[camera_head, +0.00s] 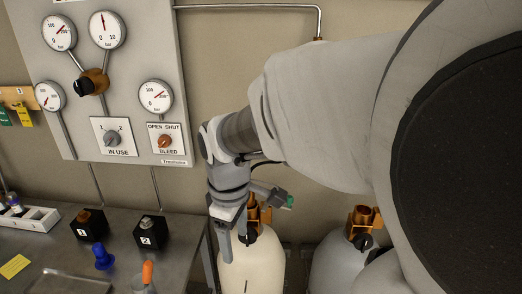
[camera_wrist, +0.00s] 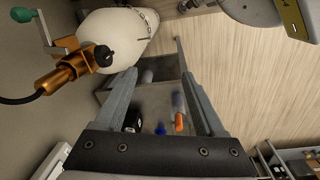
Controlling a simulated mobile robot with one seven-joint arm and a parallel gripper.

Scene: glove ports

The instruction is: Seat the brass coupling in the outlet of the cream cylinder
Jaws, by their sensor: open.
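The cream cylinder (camera_head: 252,268) stands beside the bench, with a brass valve (camera_head: 264,214) and black knob on top. In the wrist view the cream cylinder (camera_wrist: 115,30) is at the upper left. A brass coupling (camera_wrist: 52,80) with a black hose on its end is in line with the valve body (camera_wrist: 74,64); I cannot tell how deeply it sits in the outlet. A grey crank with a green grip (camera_wrist: 22,14) rises beside it. My gripper (camera_head: 232,242) is open in front of the cream cylinder's top. Its jaws (camera_wrist: 159,76) are empty, apart from the coupling.
A grey cylinder (camera_head: 335,265) with a brass valve (camera_head: 366,216) stands to the right. The bench (camera_head: 62,246) at left holds two black blocks, a blue piece (camera_head: 103,257) and an orange-handled item (camera_head: 147,273). The gauge panel (camera_head: 128,65) is on the wall behind.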

